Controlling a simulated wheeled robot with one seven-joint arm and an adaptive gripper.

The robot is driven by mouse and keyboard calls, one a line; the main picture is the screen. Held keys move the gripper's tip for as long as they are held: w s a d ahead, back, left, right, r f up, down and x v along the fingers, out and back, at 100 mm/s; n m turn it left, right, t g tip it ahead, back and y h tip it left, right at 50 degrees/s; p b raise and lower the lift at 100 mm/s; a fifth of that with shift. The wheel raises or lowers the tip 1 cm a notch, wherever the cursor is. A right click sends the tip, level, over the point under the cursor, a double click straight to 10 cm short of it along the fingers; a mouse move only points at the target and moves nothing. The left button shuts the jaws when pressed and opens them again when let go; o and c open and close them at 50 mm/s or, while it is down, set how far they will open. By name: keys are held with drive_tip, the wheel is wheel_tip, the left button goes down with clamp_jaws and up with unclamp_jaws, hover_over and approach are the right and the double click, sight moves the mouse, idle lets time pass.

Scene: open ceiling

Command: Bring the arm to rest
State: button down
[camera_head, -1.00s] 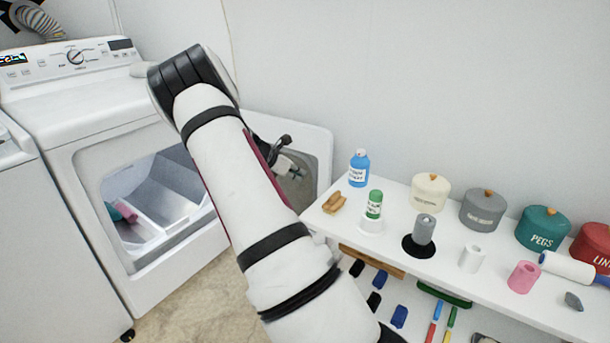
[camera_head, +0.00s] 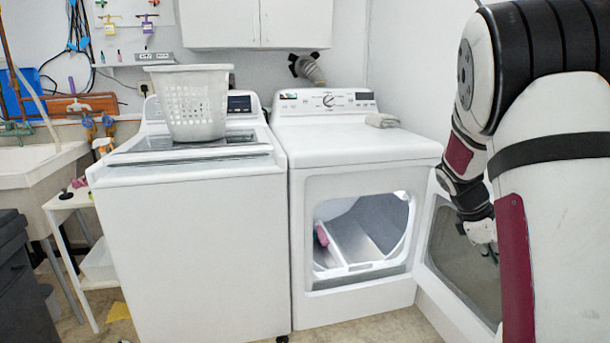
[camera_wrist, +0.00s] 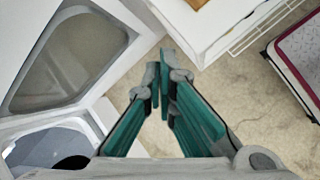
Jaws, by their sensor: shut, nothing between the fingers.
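My arm reaches down the right side of the head view, bent at a black-ringed joint near the top. My gripper (camera_wrist: 162,75) points down over the floor in the wrist view. Its teal fingers meet at the tips, with nothing between them. In the head view my gripper (camera_head: 493,250) is partly seen, small and dark, in front of the open dryer door (camera_head: 462,255). From this view I cannot tell whether it touches the door.
The dryer (camera_head: 357,160) stands open with pink cloth (camera_head: 322,236) inside. To its left is a washer (camera_head: 190,240) with a white basket (camera_head: 192,103) on top. A white shelf (camera_wrist: 215,25) is close to the gripper. Beige floor (camera_wrist: 250,90) shows below.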

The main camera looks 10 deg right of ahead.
drive_tip(key=s+a+r+m+t+y, duration=0.1)
drive_tip(key=s+a+r+m, duration=0.15)
drive_tip(key=s+a, duration=0.35)
drive_tip(key=s+a+r+m+y, duration=0.2)
drive_tip(key=s+a+r, duration=0.15)
drive_tip(key=a, duration=0.45)
drive_tip(key=s+a+r+m+t+y, duration=0.1)
drive_tip(key=s+a+r+m, duration=0.2)
drive_tip(key=a, duration=0.5)
drive_tip(key=s+a+m+y, duration=0.1)
drive_tip(key=s+a, duration=0.5)
drive_tip(key=s, duration=0.3)
drive_tip(key=s+a+m+y, duration=0.1)
drive_tip(key=s+a, duration=0.5)
drive_tip(key=s, duration=0.2)
wheel_tip(320, 180, up, 20)
drive_tip(key=t+p, duration=0.3)
drive_tip(key=p, duration=1.6)
drive_tip(key=shift+r+t, duration=0.2)
drive_tip(key=shift+t, duration=0.1)
